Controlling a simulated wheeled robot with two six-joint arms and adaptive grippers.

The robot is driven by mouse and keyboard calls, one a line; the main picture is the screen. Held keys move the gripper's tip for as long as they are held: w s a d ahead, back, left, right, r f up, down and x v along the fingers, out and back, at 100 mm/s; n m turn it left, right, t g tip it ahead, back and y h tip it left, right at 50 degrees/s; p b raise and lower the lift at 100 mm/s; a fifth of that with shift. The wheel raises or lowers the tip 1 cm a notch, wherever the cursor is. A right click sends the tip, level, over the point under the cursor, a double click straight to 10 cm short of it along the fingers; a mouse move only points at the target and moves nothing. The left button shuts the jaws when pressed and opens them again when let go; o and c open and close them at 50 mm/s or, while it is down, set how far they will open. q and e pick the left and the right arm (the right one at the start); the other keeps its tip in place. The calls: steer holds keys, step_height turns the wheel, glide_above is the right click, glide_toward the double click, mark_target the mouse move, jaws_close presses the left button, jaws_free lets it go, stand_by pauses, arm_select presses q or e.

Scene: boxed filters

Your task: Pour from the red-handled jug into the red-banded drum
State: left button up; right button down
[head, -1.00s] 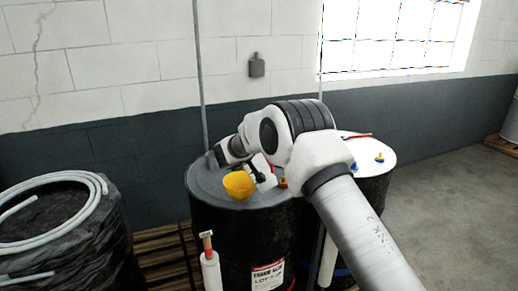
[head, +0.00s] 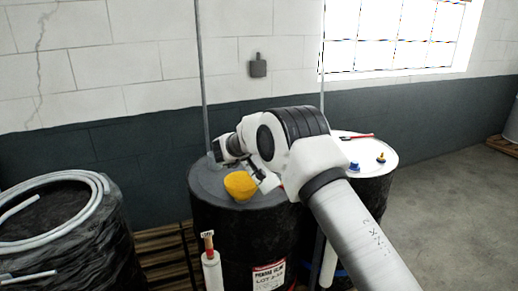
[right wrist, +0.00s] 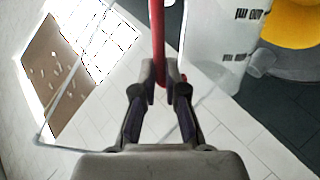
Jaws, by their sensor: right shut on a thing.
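My right gripper (right wrist: 166,90) is shut on the red handle (right wrist: 157,40) of a white jug (right wrist: 210,40). The jug has dark marks on its side and appears tilted in the right wrist view. In the head view my right arm hides most of the jug; a small white part (head: 267,182) shows beside the funnel. A yellow funnel (head: 239,185) sits on the grey top of a black drum (head: 228,240), and it also shows in the right wrist view (right wrist: 292,25). A trace of red shows low on this drum, so it seems the red-banded one. My left gripper is out of view.
A second drum with a white top (head: 370,150) stands close on the right, with small caps and a red tool on it. A white tube with a brush (head: 211,265) stands in front. A black-wrapped drum with coiled hose (head: 60,185) is at left.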

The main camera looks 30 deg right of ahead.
steer(key=shift+w, duration=0.15)
steer(key=shift+w+a+f+n+g, duration=0.1)
steer(key=shift+w+f+n+g, duration=0.05)
steer(key=shift+w+n+g, duration=0.15)
steer(key=shift+w+f, duration=0.1)
steer(key=shift+w, duration=0.15)
stand_by(1.0)
steer(key=shift+w+a+f+n+g, duration=0.1)
steer(key=shift+w+f+n+g, duration=0.1)
steer(key=shift+w+n+g, duration=0.15)
steer(key=shift+w+f, duration=0.1)
stand_by(0.8)
steer(key=shift+w+a+f+n+g, duration=0.15)
steer(key=shift+w+f+n+g, duration=0.15)
steer(key=shift+w+n+g, duration=0.05)
stand_by(0.6)
